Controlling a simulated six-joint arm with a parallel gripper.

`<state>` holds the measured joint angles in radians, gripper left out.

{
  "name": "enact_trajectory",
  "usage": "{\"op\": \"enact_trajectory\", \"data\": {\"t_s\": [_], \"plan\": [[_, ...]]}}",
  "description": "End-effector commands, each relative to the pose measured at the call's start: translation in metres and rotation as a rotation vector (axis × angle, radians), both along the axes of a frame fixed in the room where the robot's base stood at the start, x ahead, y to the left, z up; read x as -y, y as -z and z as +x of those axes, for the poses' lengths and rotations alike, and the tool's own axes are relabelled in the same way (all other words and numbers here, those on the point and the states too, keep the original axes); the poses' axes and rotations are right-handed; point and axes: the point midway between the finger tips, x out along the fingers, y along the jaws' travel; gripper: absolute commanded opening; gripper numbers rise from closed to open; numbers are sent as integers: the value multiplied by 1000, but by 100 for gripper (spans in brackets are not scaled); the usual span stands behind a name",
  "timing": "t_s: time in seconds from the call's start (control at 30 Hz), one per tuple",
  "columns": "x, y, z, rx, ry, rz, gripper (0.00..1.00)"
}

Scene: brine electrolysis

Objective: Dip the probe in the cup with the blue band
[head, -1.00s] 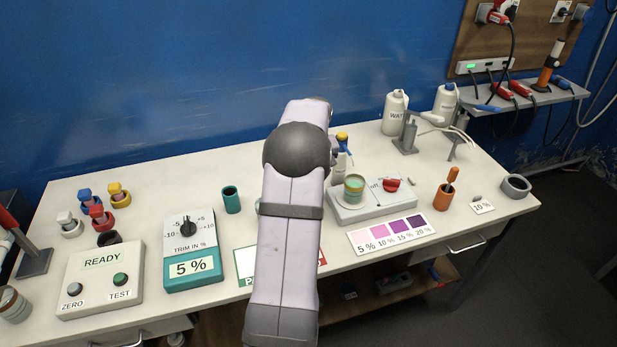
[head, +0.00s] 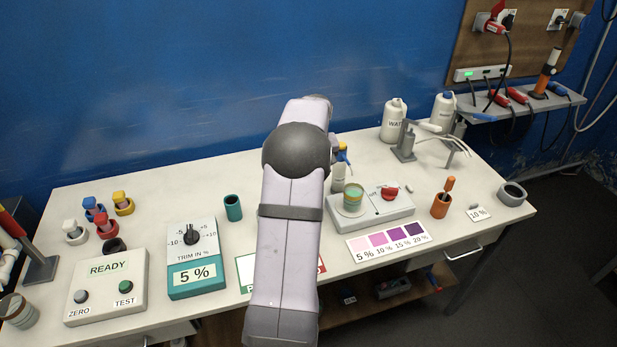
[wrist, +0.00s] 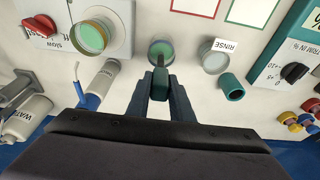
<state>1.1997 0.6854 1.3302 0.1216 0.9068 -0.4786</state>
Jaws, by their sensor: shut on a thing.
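My gripper (wrist: 160,88) is shut on a dark green, upright-looking piece, the probe (wrist: 160,76), in the wrist view. Its tip points toward a round cup (wrist: 151,47) with green liquid. I cannot tell whether the tip is in the liquid or above it, and no blue band is clear on this cup. A second cup of green liquid (wrist: 92,38) stands on the stirrer; it also shows in the head view (head: 352,205). A pale cup (wrist: 213,62) sits beside the RINSE label. In the head view my arm hides the gripper.
A teal holder (wrist: 231,87) stands by the rinse cup; it also shows in the head view (head: 233,208). A white bottle (wrist: 103,77) with a blue spout is left of the gripper. The trim box (head: 194,272) and READY box (head: 107,282) stand left, the stirrer (head: 398,208) right.

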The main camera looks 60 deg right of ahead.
Motion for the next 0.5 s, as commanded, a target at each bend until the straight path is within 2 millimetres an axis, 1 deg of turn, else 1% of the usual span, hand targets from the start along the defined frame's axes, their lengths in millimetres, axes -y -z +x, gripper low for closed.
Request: {"op": "enact_trajectory", "data": {"t_s": [0.03, 0.5], "plan": [[0, -9, 0, 0, 0, -1, 0], [0, -51, 0, 0, 0, -1, 0]]}}
